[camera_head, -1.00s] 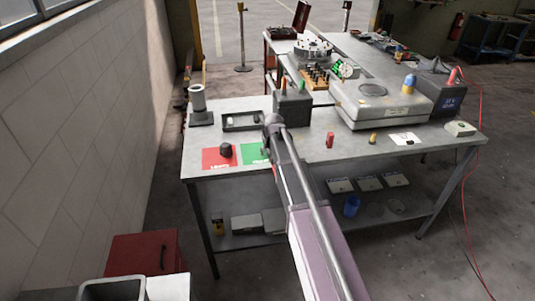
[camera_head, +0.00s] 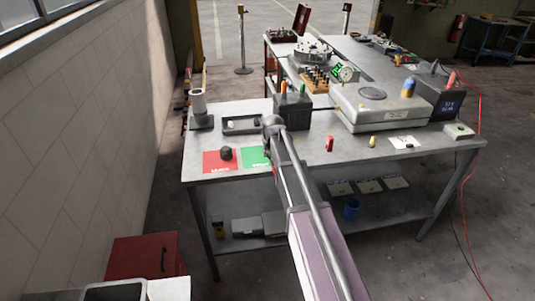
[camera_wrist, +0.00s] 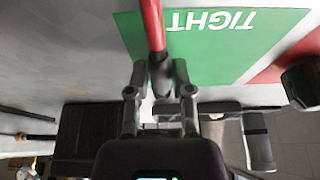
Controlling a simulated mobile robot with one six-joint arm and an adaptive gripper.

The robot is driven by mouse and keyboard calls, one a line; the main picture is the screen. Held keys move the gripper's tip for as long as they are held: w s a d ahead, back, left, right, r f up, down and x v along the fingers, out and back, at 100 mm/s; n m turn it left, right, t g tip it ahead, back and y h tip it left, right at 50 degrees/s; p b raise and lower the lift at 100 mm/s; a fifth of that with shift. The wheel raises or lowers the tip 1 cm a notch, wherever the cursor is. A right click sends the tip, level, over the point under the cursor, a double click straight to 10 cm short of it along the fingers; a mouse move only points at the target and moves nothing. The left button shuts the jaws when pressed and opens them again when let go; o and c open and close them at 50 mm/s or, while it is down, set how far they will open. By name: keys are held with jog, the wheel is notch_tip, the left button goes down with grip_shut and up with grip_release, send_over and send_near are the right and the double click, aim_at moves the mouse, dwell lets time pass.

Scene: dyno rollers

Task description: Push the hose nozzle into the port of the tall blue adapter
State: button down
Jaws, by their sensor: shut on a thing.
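In the wrist view my gripper (camera_wrist: 160,84) has its two fingers around a grey fitting with a red rod-like length (camera_wrist: 153,25) leading from it, which I take for the hose nozzle. In the head view my own arm hides the fingers and most of the held piece. A blue cylinder with a yellow-orange top (camera_head: 409,88) stands on the pale box at the right; it may be the tall blue adapter. A blue cup-like piece (camera_head: 351,209) is on the lower shelf. No port can be made out.
A red mat (camera_head: 219,161) with a black knob (camera_head: 226,153) and a green mat (camera_head: 254,156) lie at the bench's front left. A grey tray (camera_head: 242,124) and a dark block (camera_head: 293,112) stand behind. Small red (camera_head: 329,144) and yellow (camera_head: 373,141) pieces stand to the right.

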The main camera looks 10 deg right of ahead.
aim_at(269, 153)
jog(key=shift+r+p, duration=2.8)
jog(key=shift+r, duration=0.25)
notch_tip(269, 153, up, 14)
jog(key=p, duration=1.4)
jog(key=shift+r, duration=0.15)
jog(key=shift+a, duration=0.15)
jog(key=shift+a, duration=0.55)
jog(key=shift+d, duration=0.1)
